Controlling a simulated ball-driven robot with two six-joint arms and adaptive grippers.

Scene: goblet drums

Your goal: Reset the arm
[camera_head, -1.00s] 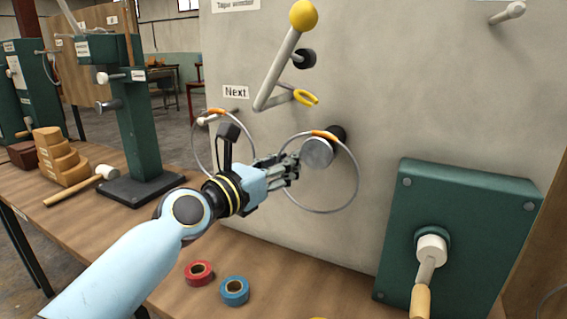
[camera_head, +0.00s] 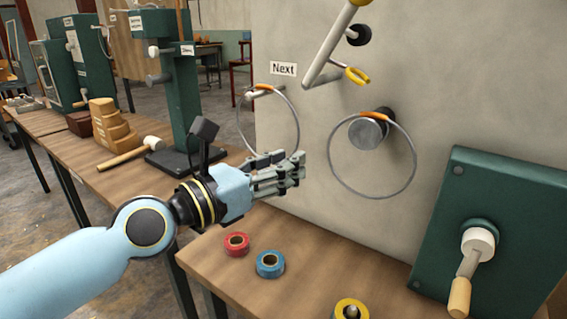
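My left arm comes in from the lower left. Its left gripper (camera_head: 302,169) is in front of the grey panel (camera_head: 310,222), between two wire rings and a little below them. It holds nothing that I can see; its fingers overlap in this view, so their opening is unclear. The right ring (camera_head: 413,170), also with orange tape, hangs on a thick round peg (camera_head: 367,134). My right gripper is not in view.
A bent grey lever (camera_head: 333,45) with a yellow hook (camera_head: 357,76) is above the rings. A green crank box (camera_head: 510,200) is at right. Red (camera_head: 236,244), blue (camera_head: 270,264) and yellow (camera_head: 350,309) tape rolls lie on the table. A mallet (camera_head: 130,153) and green stand (camera_head: 178,95) are at left.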

